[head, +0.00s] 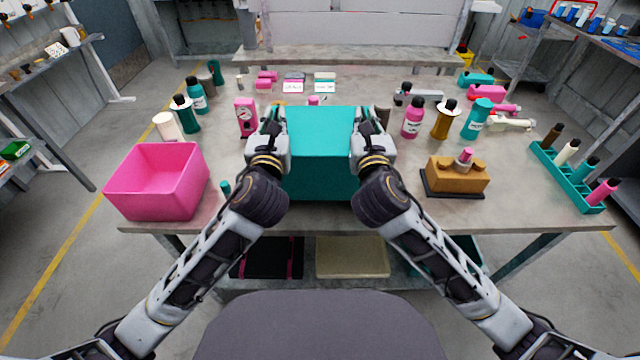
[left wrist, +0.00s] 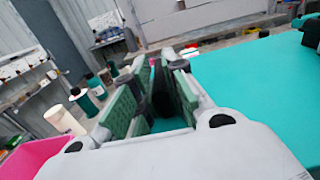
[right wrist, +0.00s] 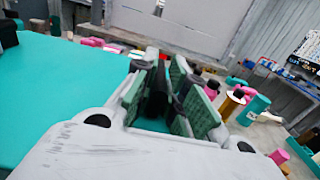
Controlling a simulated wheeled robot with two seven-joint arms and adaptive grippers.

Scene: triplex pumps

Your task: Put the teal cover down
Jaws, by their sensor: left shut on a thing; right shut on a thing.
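The teal cover (head: 320,150) is a large box-like shape held between my two grippers at the middle of the table's front. Its top also fills the right side of the left wrist view (left wrist: 262,85) and the left side of the right wrist view (right wrist: 55,95). My left gripper (head: 276,125) is shut on its left side. My right gripper (head: 361,125) is shut on its right side. The cover hides the table behind and below it; I cannot tell whether it touches the table.
On the table (head: 400,215), a pink bin (head: 155,185) stands at the left. An amber block pump (head: 457,175) on a dark base and a teal rack (head: 568,180) stand at the right. Several bottles, including a pink one (head: 413,120), stand on both sides. Small parts and labels lie behind.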

